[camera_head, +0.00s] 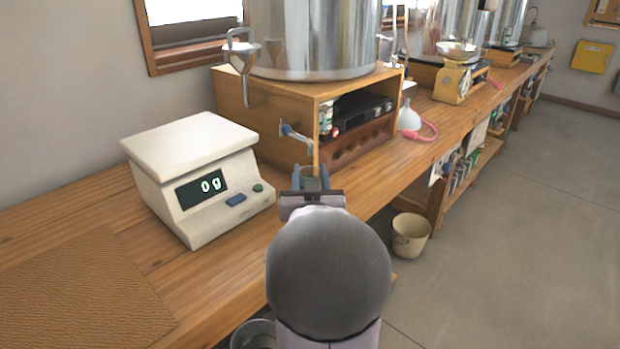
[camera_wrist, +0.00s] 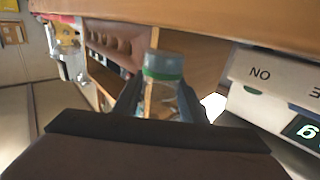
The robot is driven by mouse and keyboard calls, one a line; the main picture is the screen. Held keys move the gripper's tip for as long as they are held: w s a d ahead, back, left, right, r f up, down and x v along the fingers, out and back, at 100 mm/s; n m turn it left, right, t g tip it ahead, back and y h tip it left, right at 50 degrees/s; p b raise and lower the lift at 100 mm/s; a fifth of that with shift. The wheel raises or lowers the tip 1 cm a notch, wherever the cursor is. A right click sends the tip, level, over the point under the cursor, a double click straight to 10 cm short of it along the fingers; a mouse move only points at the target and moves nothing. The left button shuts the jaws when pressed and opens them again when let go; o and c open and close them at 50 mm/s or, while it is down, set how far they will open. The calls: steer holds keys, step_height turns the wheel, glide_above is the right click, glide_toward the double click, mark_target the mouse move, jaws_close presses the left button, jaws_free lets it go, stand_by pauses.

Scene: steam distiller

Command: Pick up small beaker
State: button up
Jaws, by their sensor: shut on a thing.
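My gripper (camera_head: 311,172) is shut on the small beaker (camera_wrist: 163,70), a clear glass piece with a green band. In the wrist view the two dark fingers stand on either side of it. In the head view only a small part of the beaker shows between the fingertips, and the wrist hides the rest. My gripper is by the front edge of the bench, right of the scale and in front of the wooden box. I cannot tell whether the beaker touches the bench.
A white scale (camera_head: 190,150) reading 0 g stands left of my gripper. The wooden box (camera_head: 265,95) carries a large steel vessel (camera_head: 315,35), and a tap (camera_head: 295,132) juts out close by. A brown mat (camera_head: 85,290) lies at front left. A bin (camera_head: 410,235) stands on the floor.

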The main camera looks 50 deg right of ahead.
steer(key=shift+r, duration=0.6)
steer(key=s+d+p, duration=0.1)
steer(key=s+d, duration=1.1)
steer(key=d, duration=0.1)
steer(key=shift+d+p, duration=0.15)
steer(key=shift+p, duration=0.15)
steer(key=shift+f, duration=0.1)
